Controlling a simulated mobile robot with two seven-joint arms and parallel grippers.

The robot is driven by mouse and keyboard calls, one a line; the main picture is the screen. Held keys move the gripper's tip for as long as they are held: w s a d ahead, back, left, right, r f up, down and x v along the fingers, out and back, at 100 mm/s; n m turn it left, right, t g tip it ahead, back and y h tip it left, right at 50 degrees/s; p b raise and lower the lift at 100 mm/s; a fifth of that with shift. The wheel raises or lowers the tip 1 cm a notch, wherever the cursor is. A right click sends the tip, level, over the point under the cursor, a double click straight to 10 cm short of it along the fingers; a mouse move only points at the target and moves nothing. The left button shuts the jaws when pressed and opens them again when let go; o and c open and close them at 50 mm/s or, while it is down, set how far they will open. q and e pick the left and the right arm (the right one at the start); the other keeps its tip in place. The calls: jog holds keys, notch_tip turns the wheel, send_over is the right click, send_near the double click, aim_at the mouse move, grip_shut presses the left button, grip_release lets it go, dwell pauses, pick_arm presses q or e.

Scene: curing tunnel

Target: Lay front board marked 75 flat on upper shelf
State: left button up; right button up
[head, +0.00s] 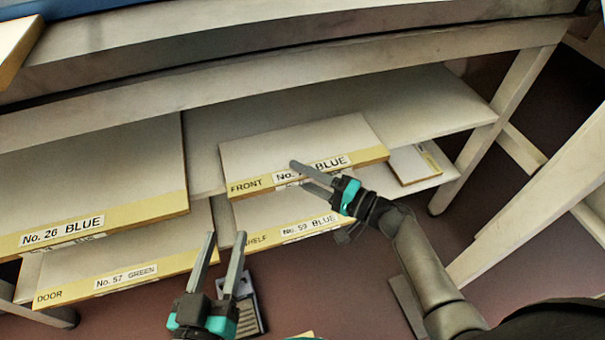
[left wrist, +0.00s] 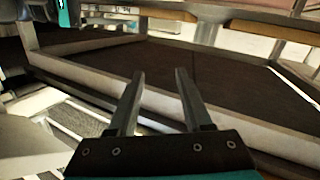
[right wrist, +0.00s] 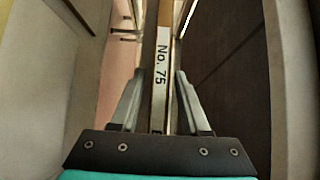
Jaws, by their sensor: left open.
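The front board (head: 290,150) is white with a yellow front edge reading FRONT, No. 7-something and BLUE in the head view. It lies flat on the upper shelf (head: 425,100), its labelled edge toward me. The right wrist view shows the edge label No. 75 (right wrist: 161,65) between my fingers. My right gripper (head: 300,177) is open around that edge, one finger above and one below, with small gaps showing on both sides. It hides part of the label. My left gripper (head: 226,236) is open and empty, in front of the lower boards; in the left wrist view (left wrist: 158,78) nothing is between its fingers.
A board No. 26 BLUE (head: 100,180) lies left on the upper shelf. Below are DOOR No. 57 GREEN (head: 120,262), a shelf board No. 59 BLUE (head: 275,215) and a small board (head: 412,165). The upper shelf is bare right of the front board. A beam (head: 280,68) runs above.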

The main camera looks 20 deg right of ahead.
jog(key=shift+o, duration=0.3)
jog(key=shift+s+d+r, duration=0.1)
jog(key=shift+s, duration=0.05)
jog(key=p+v, duration=0.3)
jog(key=v, duration=0.7)
jog(key=s+a+f+n+g+h, duration=0.5)
jog(key=s+a+f+n+g, duration=0.15)
jog(key=s+a+n, duration=0.2)
pick_arm(q)
jog(key=a+f+g+y, duration=0.1)
jog(key=g, duration=0.1)
jog(key=w+a+f+g+y, duration=0.1)
jog(key=a+g, duration=0.1)
jog(key=shift+f+m+g, duration=0.35)
jog(key=shift+m+g, duration=0.05)
pick_arm(e)
jog(key=a+r+n+t+h, duration=0.1)
jog(key=r+t, duration=0.1)
jog(key=r, duration=0.3)
jog(key=w+a+r+n+t+h, duration=0.1)
jog(key=a+r+n+t, duration=0.1)
jog(key=r, duration=0.4)
jog(key=shift+w+a+h, duration=0.3)
jog(key=shift+h, duration=0.1)
jog(key=shift+n+t, duration=0.25)
